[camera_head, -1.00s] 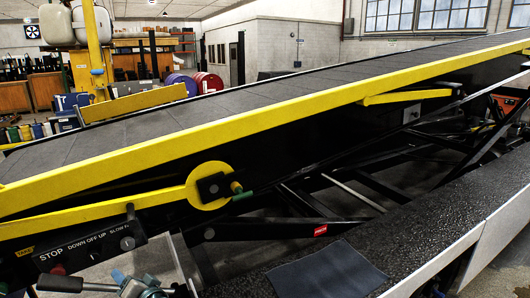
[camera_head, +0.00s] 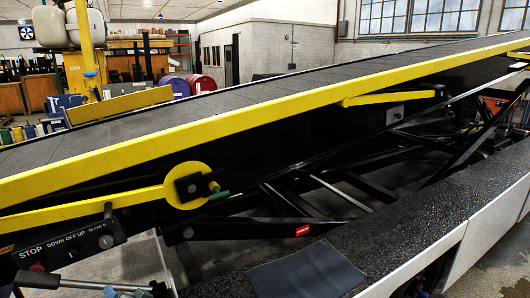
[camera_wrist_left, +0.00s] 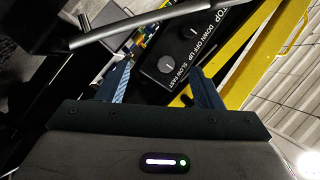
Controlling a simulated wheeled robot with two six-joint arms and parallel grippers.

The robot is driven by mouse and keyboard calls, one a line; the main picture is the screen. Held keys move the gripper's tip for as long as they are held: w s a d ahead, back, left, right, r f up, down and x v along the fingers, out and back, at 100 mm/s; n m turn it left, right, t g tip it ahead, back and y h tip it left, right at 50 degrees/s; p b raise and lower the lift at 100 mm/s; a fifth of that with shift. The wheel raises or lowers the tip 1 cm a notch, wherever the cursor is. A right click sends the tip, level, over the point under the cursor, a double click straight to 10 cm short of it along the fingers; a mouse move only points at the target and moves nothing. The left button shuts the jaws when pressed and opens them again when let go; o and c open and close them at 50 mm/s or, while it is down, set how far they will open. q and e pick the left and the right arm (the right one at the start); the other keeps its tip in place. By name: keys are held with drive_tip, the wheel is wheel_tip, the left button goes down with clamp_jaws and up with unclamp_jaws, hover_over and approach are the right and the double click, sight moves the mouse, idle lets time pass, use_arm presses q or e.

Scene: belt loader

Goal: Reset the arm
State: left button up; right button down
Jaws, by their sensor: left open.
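My left gripper (camera_wrist_left: 160,82) is open in the left wrist view, its two dark blue fingers apart with nothing held between them. Beyond the fingers is the black control panel (camera_wrist_left: 188,48) of the belt loader, with lettering and round knobs. I cannot tell the exact gap between fingers and panel. In the head view the panel (camera_head: 72,240) is at the lower left, below the yellow rail, reading STOP, DOWN OFF UP and SLOW. My right gripper is in neither view.
The sloping dark belt (camera_head: 230,100) with its yellow side rail (camera_head: 300,112) crosses the head view. A yellow disc (camera_head: 187,206) with a green-tipped handle sticks out. The black textured deck (camera_head: 400,240) and a dark mat (camera_head: 306,270) lie at the front.

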use_arm(q)
drive_tip(key=s+d+f+g+h, duration=0.1)
drive_tip(key=s+f+h, duration=0.1)
drive_tip(key=s+f, duration=0.4)
drive_tip(key=s+f+g+h, duration=0.1)
drive_tip(key=s+f+h, duration=0.25)
drive_tip(key=s, duration=0.45)
drive_tip(key=s+d+f+g+h, duration=0.1)
drive_tip(key=s+d+g+h, duration=0.2)
drive_tip(key=s, duration=0.6)
drive_tip(key=s+d+f+g+h, duration=0.1)
drive_tip(key=s+d+h, duration=0.3)
drive_tip(key=s, duration=0.6)
wheel_tip(320, 180, down, 35)
drive_tip(key=a+g+y+b, duration=0.1)
drive_tip(key=b, duration=0.4)
drive_tip(key=s+f+b, duration=0.2)
drive_tip(key=s+f, duration=0.7)
drive_tip(key=f, duration=0.3)
drive_tip(key=s+a+f+g+b, duration=0.1)
drive_tip(key=s+f+b, duration=0.1)
drive_tip(key=s+f, duration=0.7)
wheel_tip(320, 180, down, 4)
drive_tip(key=shift+s+a+r+b, duration=0.15)
drive_tip(key=shift+s+a+b, duration=0.1)
drive_tip(key=shift+b, duration=0.15)
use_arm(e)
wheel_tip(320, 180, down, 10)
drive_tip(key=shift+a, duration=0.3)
